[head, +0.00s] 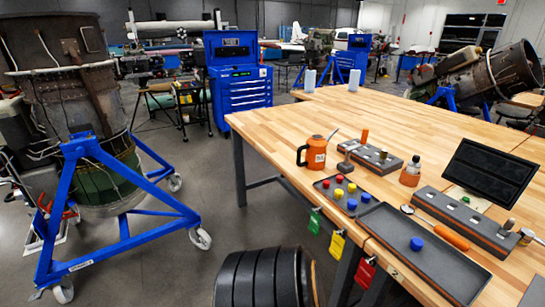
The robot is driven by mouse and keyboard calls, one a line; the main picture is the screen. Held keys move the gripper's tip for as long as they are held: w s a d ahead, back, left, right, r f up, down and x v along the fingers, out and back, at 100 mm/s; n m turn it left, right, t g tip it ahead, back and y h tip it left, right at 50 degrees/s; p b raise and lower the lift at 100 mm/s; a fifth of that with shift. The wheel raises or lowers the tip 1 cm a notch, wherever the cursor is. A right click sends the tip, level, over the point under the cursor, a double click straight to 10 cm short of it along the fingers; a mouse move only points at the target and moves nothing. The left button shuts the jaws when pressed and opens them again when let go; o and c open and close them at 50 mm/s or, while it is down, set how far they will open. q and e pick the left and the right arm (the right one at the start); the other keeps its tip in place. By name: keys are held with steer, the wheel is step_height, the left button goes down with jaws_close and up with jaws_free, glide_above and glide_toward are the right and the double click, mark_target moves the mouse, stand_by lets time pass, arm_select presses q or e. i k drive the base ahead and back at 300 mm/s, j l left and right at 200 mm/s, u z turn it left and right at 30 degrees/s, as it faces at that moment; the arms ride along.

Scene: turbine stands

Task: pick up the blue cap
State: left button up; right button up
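A blue cap (416,243) sits alone on the large dark tray (440,275) at the table's near edge. Two more blue caps, one (352,204) nearer and one (366,197) just behind it, are in the smaller dark tray (327,196) to the left, among red and yellow caps. I cannot tell from the picture which blue cap the task means. Neither of my grippers is in view.
Grey holder blocks (370,158) (465,222), an orange-handled tool (451,238) and a black screen (489,172) surround the large tray. Tags hang at the table edge.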

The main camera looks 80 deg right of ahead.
mark_target(417, 244)
steer(key=z, duration=4.05)
steer(key=u, duration=4.25)
steer(key=z, duration=4.25)
